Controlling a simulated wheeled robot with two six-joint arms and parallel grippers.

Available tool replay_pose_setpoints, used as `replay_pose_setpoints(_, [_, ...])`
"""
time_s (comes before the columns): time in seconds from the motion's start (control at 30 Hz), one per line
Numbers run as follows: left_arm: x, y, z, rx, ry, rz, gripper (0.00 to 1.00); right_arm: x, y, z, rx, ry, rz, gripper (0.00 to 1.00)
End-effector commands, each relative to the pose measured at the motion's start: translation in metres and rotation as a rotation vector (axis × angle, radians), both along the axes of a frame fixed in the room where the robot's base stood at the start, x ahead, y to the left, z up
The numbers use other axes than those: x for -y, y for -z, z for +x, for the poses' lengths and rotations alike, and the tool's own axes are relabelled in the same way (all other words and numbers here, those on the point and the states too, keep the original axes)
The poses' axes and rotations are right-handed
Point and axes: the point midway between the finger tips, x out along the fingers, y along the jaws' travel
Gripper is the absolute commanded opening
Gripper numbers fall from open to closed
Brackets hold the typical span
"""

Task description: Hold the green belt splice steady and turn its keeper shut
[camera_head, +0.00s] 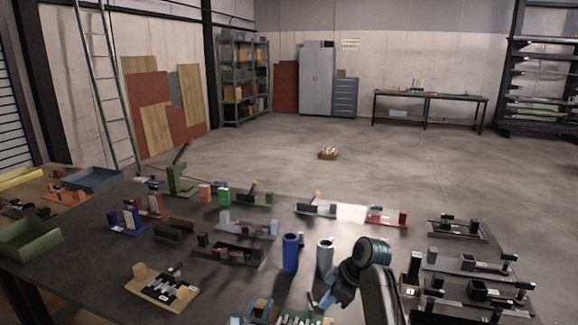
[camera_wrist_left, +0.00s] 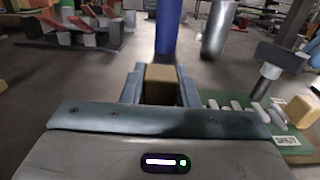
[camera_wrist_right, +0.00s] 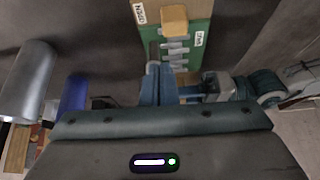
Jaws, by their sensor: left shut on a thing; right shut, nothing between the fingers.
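The green belt splice is at the bottom edge of the head view (camera_head: 290,319), partly cut off; its green base also shows in the left wrist view (camera_wrist_left: 268,147) and right wrist view (camera_wrist_right: 200,20). It carries grey bars, a tan block (camera_wrist_left: 302,111) and a SHUT label. My left gripper (camera_head: 260,307) is shut on a tan block (camera_wrist_left: 161,80) at the splice's end. A dark crosspiece on a grey post (camera_wrist_left: 265,80) stands over the bars; I cannot tell whether it is the keeper. My right gripper (camera_head: 327,300) is shut and empty, close above the splice.
A blue cylinder (camera_head: 290,252) and a silver cylinder (camera_head: 325,257) stand just behind the splice. A wooden-based fixture (camera_head: 160,288) is to the left. Several dark fixtures (camera_head: 470,262) are on the right. Bare dark tabletop (camera_head: 225,295) lies left of the splice.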

Motion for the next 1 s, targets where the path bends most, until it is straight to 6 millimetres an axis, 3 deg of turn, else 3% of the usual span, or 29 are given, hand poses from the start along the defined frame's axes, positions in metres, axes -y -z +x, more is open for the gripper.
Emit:
replay_pose_setpoints(0.43, [0.0,0.0,0.0,-0.001,0.0,0.0,0.0,0.008,-0.003,-0.004,0.002,0.001,-0.001,0.0])
replay_pose_setpoints(0.8, [0.0,0.0,0.0,-0.001,0.0,0.0,0.0,0.007,-0.045,-0.003,0.004,0.001,0.001,0.0])
replay_pose_setpoints(1.0, [0.0,0.0,0.0,-0.001,0.0,0.0,0.0,0.007,-0.059,-0.004,0.002,0.0,0.001,0.0])
